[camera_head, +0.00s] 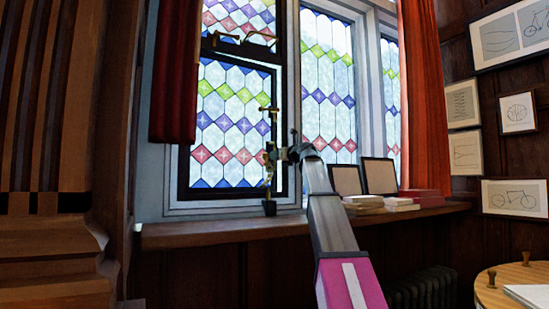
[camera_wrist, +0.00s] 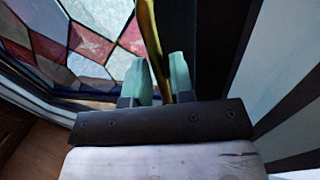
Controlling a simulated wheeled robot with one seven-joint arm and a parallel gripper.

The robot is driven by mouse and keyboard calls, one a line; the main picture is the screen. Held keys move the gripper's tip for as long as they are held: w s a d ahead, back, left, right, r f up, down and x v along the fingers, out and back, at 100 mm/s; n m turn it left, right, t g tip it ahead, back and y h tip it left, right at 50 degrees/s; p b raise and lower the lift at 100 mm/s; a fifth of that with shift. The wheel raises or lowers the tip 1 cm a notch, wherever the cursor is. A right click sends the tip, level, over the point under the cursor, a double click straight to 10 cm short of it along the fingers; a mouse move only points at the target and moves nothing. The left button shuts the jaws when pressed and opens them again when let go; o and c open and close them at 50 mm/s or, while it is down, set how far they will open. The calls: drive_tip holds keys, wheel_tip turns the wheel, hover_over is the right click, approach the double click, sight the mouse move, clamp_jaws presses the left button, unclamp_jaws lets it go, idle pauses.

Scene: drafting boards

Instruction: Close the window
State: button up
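The window (camera_head: 232,125) is a stained-glass casement in a black frame, left of the other panes. Its black frame stands at an angle to the pale surround, so it looks ajar. A thin upright brass handle (camera_head: 271,125) is at the right edge of this pane. My gripper (camera_head: 273,155) is at this handle, at the end of my raised arm. In the wrist view, the two pale green fingers (camera_wrist: 159,80) stand close together on either side of the brass bar (camera_wrist: 148,30). The contact at the fingertips is partly hidden.
A wooden sill (camera_head: 225,232) runs below the window. Picture frames (camera_head: 380,176) and stacked books (camera_head: 363,202) stand on it at right. A dark red curtain (camera_head: 176,70) hangs at left, an orange-red one (camera_head: 424,90) at right. A round table (camera_head: 495,290) is at lower right.

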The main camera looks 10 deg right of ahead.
drive_tip(key=shift+w+a, duration=0.4)
drive_tip(key=shift+w, duration=0.15)
clamp_jaws()
drive_tip(key=shift+s+d, duration=0.25)
drive_tip(key=shift+s, duration=0.9)
drive_tip(key=shift+s+d, duration=0.2)
drive_tip(key=shift+s, duration=0.9)
drive_tip(key=shift+f, duration=0.1)
unclamp_jaws()
drive_tip(key=shift+s, duration=0.1)
drive_tip(key=v, duration=1.1)
